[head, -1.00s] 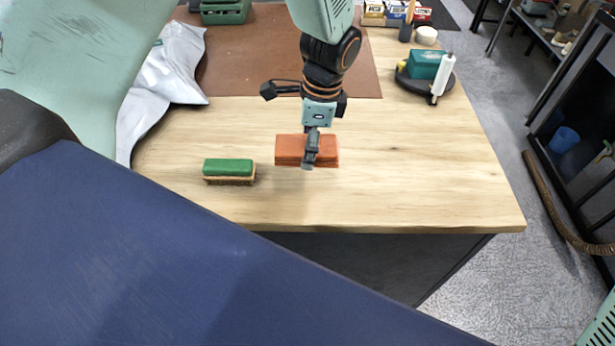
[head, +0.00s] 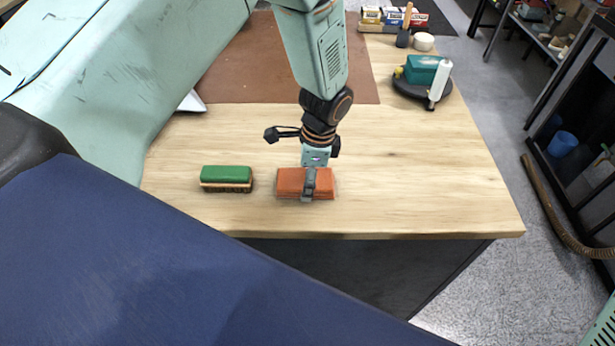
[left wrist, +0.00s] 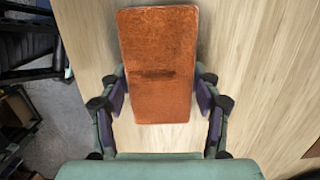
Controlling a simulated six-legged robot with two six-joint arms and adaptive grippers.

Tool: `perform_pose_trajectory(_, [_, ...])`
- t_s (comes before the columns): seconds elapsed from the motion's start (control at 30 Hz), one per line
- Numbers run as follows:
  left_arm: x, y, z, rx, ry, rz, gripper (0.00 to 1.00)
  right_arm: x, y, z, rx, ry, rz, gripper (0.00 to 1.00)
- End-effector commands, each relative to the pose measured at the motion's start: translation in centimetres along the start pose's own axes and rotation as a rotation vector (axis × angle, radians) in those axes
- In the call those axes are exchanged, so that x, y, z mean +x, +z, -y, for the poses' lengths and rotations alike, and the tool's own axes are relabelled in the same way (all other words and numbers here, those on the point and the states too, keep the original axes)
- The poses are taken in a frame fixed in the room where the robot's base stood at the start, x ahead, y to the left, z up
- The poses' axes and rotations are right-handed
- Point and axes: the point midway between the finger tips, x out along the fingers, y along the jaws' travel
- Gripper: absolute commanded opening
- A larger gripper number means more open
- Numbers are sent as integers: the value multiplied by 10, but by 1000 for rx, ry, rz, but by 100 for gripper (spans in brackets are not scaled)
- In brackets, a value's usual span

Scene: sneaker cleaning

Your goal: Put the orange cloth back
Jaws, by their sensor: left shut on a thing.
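The orange cloth (head: 290,182) is a folded block near the front edge of the wooden table, to the right of the green brush. My left gripper (head: 309,188) comes down over its middle and is shut on it, with one finger across its near side. In the left wrist view the cloth (left wrist: 158,50) lies lengthwise between the two fingers (left wrist: 162,90). I cannot tell for sure whether its underside touches the table. My right gripper is not in view.
The green-topped brush (head: 226,179) lies left of the cloth with a small gap. A brown mat (head: 240,75) covers the back of the table (head: 430,180). A round black stand (head: 412,88) with a teal block is at the back right. The table right of the cloth is clear.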

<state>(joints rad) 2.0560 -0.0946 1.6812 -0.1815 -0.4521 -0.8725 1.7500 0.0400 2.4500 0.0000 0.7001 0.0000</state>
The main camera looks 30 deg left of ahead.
Motion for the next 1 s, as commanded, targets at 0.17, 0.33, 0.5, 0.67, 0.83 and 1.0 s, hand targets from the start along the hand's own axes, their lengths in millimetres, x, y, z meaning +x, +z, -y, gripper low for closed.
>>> perform_pose_trajectory(0.17, [1, 0, 0, 0, 0, 0, 74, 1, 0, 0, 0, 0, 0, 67])
perform_pose_trajectory(0.33, [1, 0, 0, 0, 1, 0, 86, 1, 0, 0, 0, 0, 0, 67])
perform_pose_trajectory(0.5, [1, 0, 0, 0, 1, 0, 86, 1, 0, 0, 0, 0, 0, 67])
perform_pose_trajectory(0.67, [-2, 0, 0, 0, 0, 0, 86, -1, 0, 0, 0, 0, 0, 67])
perform_pose_trajectory(0.83, [-23, 0, 1, 1, -3, 0, 86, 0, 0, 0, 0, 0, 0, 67])
perform_pose_trajectory(1.0, [-59, 0, 1, -1, -4, -1, 86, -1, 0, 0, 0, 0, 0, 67])
